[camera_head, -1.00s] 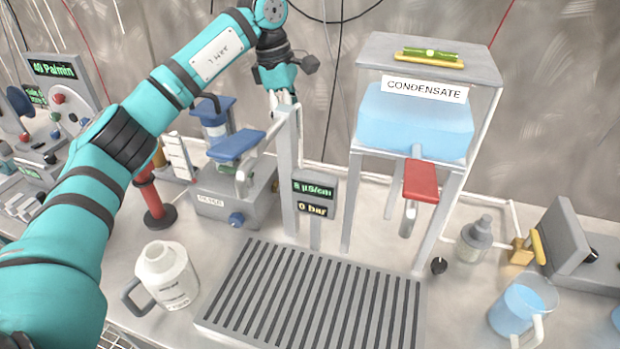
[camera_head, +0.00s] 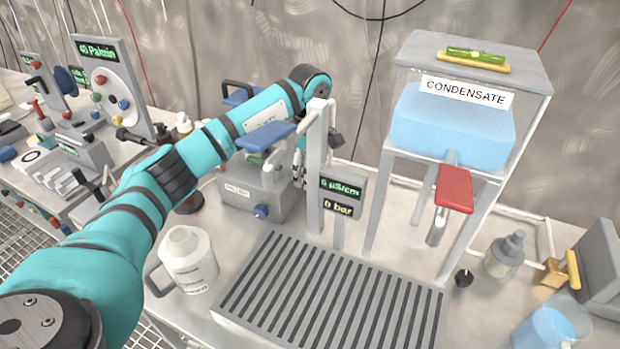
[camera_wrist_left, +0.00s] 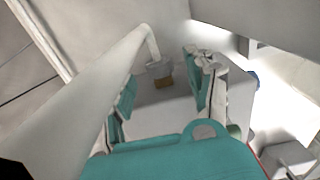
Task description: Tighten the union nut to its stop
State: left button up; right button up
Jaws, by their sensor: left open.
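My left gripper (camera_head: 299,172) is lowered behind the grey upright post in the head view, partly hidden by it. In the left wrist view its two teal-backed fingers (camera_wrist_left: 163,88) are spread apart, open and empty. Between and beyond them, a white bent pipe (camera_wrist_left: 150,45) ends in a small pale fitting with a brownish band (camera_wrist_left: 163,80), which looks like the union nut. The fingers stand on either side of it in the picture; whether they touch it I cannot tell. In the head view the nut is hidden. My right gripper is not in view.
The grey post (camera_head: 316,165) and a small display (camera_head: 340,195) stand close to my gripper. A blue-handled grey unit (camera_head: 255,195) is behind it. The condensate tank stand (camera_head: 470,60) is to the right. A slotted drain tray (camera_head: 330,295) and white jug (camera_head: 190,262) are in front.

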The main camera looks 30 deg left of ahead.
pick_arm(q)
jog(key=shift+f, duration=1.45)
jog(key=shift+c, duration=0.2)
grip_shut()
